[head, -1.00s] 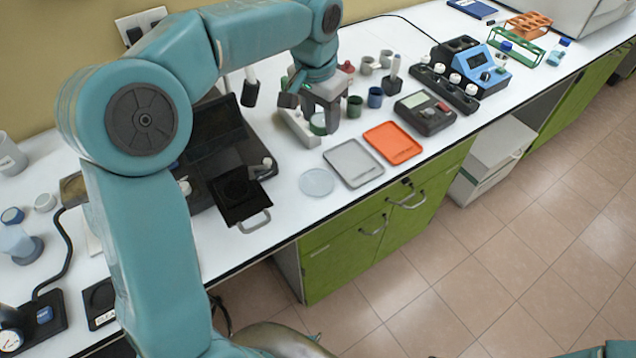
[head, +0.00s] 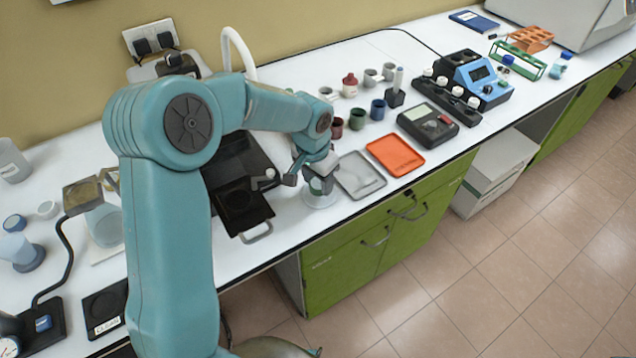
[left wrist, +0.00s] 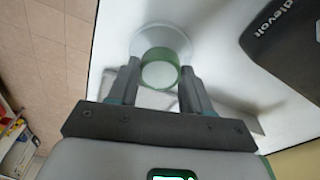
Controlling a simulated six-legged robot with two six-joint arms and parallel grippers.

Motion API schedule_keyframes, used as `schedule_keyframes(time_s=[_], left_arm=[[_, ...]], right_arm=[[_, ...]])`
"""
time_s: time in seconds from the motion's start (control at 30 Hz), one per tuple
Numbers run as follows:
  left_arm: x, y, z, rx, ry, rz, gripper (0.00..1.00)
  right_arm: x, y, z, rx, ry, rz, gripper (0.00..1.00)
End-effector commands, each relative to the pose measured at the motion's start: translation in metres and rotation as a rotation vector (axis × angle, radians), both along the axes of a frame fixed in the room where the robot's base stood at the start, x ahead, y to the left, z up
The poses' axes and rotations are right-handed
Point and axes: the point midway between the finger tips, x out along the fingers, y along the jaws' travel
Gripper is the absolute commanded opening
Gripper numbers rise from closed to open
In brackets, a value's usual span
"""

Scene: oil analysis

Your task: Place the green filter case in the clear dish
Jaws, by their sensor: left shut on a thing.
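The green filter case (head: 316,187) is a small round case with a pale face. My left gripper (head: 312,179) is shut on it, over the clear dish (head: 321,203) near the front edge of the bench. In the left wrist view the case (left wrist: 160,72) sits between the two fingers (left wrist: 160,84). The round dish (left wrist: 160,31) shows behind it and reaches past its far side. I cannot tell whether the case touches the dish. The gripper and case hide part of the dish in the head view. My right gripper is not in view.
A grey tray (head: 359,182) lies just right of the dish, and an orange tray (head: 395,155) lies beyond it. A black device with a metal handle (head: 258,234) is close on the left. Several small cups and a dark meter (head: 428,125) stand farther right.

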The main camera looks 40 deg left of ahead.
Motion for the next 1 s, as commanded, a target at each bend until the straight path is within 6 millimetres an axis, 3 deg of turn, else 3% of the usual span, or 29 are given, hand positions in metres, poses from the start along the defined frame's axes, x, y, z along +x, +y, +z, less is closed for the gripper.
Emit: schedule_keyframes(time_s=[0.13,0.53,0.57,0.6,0.63,1.0], left_arm=[[0.000,0.000,-0.018,-0.001,0.001,0.001,0.20],[0.000,0.000,-0.025,-0.001,0.000,0.000,0.20],[0.000,0.000,-0.023,-0.001,-0.001,0.000,0.55],[0.000,0.000,-0.023,-0.001,0.000,0.000,0.68],[0.000,0.000,-0.023,-0.001,0.000,0.000,0.74],[0.000,0.000,-0.015,0.000,-0.001,0.000,0.74]], right_arm=[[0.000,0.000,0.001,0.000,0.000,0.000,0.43],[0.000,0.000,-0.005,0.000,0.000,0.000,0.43],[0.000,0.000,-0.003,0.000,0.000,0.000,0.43],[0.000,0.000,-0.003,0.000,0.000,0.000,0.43],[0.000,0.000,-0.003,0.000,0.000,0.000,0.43],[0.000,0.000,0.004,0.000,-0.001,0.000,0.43]])
